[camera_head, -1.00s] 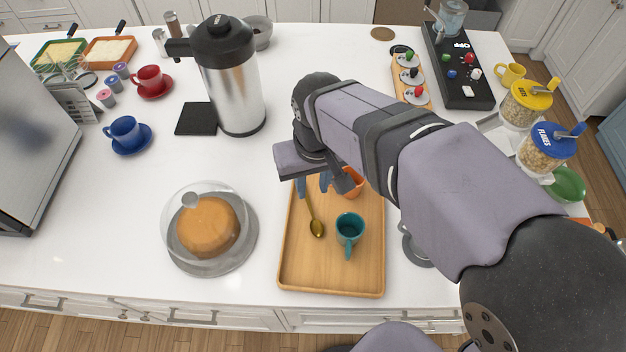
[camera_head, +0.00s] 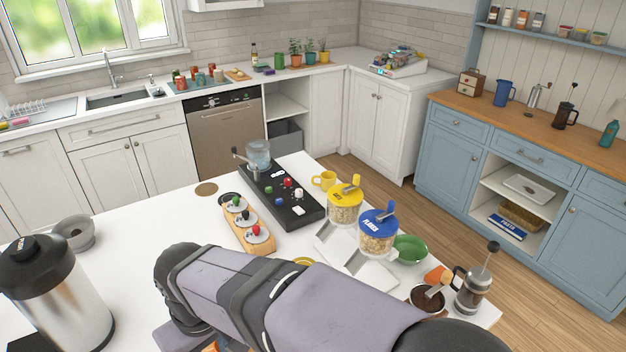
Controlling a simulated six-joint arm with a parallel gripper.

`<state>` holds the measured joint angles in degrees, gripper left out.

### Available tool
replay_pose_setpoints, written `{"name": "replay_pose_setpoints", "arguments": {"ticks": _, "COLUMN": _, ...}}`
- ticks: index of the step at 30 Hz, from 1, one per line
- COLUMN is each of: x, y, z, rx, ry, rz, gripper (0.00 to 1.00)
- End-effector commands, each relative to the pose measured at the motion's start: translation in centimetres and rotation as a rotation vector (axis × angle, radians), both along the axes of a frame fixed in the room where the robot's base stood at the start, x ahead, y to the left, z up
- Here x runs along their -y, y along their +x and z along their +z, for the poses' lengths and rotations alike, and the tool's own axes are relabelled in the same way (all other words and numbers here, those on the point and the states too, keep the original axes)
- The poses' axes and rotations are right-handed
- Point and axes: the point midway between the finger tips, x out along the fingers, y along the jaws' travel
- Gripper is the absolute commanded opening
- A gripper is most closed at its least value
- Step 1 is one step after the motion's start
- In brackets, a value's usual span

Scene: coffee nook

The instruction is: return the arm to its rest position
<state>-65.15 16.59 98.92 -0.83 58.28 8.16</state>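My arm reaches in from the bottom right of the head view and lies low over the white island counter (camera_head: 125,225). My gripper (camera_head: 190,339) is at the bottom edge, below the arm's dark round wrist joint. Its fingers are mostly cut off by the frame or hidden behind the arm, so I cannot see whether they are open or hold anything. A small patch of orange shows beside it, too little to identify.
A steel coffee urn (camera_head: 62,295) stands left of the wrist. Beyond the arm are a wooden pod rack (camera_head: 262,242), a black control board (camera_head: 283,200), the oats jar (camera_head: 343,208), the flakes jar (camera_head: 376,238), a green bowl (camera_head: 409,249) and a French press (camera_head: 472,291).

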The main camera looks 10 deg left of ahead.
Motion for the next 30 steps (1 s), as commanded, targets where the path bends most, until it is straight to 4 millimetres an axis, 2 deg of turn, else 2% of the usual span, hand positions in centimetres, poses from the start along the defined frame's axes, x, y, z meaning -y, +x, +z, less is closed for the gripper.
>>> {"name": "replay_pose_setpoints", "arguments": {"ticks": 1, "x": 2.0, "y": 1.8, "z": 0.7, "rx": -0.002, "ry": -0.006, "rz": -0.053, "gripper": 0.26}}
{"name": "replay_pose_setpoints", "arguments": {"ticks": 5, "x": 7.9, "y": 5.9, "z": 1.3, "rx": -0.010, "ry": -0.017, "rz": -0.196, "gripper": 0.26}}
{"name": "replay_pose_setpoints", "arguments": {"ticks": 6, "x": 10.1, "y": 7.0, "z": 1.5, "rx": -0.014, "ry": -0.022, "rz": -0.245, "gripper": 0.26}}
{"name": "replay_pose_setpoints", "arguments": {"ticks": 9, "x": 15.6, "y": 8.9, "z": 1.7, "rx": -0.024, "ry": -0.032, "rz": -0.370, "gripper": 0.26}}
{"name": "replay_pose_setpoints", "arguments": {"ticks": 12, "x": 21.1, "y": 9.7, "z": 2.0, "rx": -0.035, "ry": -0.040, "rz": -0.493, "gripper": 0.26}}
{"name": "replay_pose_setpoints", "arguments": {"ticks": 15, "x": 26.4, "y": 9.5, "z": 2.1, "rx": -0.047, "ry": -0.047, "rz": -0.616, "gripper": 0.26}}
{"name": "replay_pose_setpoints", "arguments": {"ticks": 18, "x": 30.9, "y": 8.4, "z": 2.2, "rx": -0.061, "ry": -0.052, "rz": -0.732, "gripper": 0.26}}
{"name": "replay_pose_setpoints", "arguments": {"ticks": 21, "x": 34.4, "y": 7.0, "z": 2.2, "rx": -0.073, "ry": -0.055, "rz": -0.829, "gripper": 0.26}}
{"name": "replay_pose_setpoints", "arguments": {"ticks": 25, "x": 37.3, "y": 5.1, "z": 2.1, "rx": -0.087, "ry": -0.057, "rz": -0.924, "gripper": 0.26}}
{"name": "replay_pose_setpoints", "arguments": {"ticks": 30, "x": 39.0, "y": 3.7, "z": 1.9, "rx": -0.095, "ry": -0.057, "rz": -0.985, "gripper": 0.26}}
